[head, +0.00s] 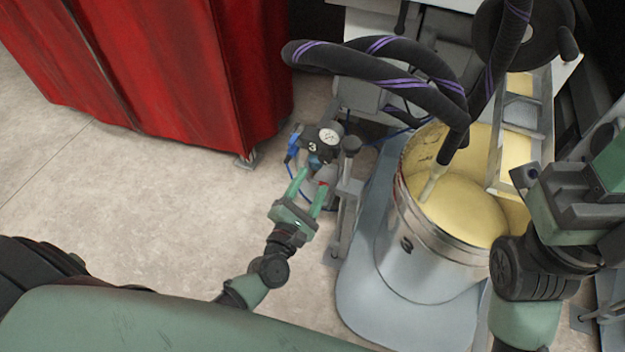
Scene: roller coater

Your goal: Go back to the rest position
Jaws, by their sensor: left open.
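My left gripper (309,186) has green fingers that are apart. It reaches up from the lower middle to a small valve unit (322,157) with a round white pressure gauge (330,136). My right arm (545,255) comes in at the lower right, beside the bucket. The fingertips of its gripper do not show clearly.
A metal bucket (420,255) of yellow liquid stands on a grey base plate (362,300) right of my left gripper. Thick black hoses (370,68) with purple stripes arch above it. A red curtain (165,75) hangs at the upper left. The floor (150,210) at left is clear.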

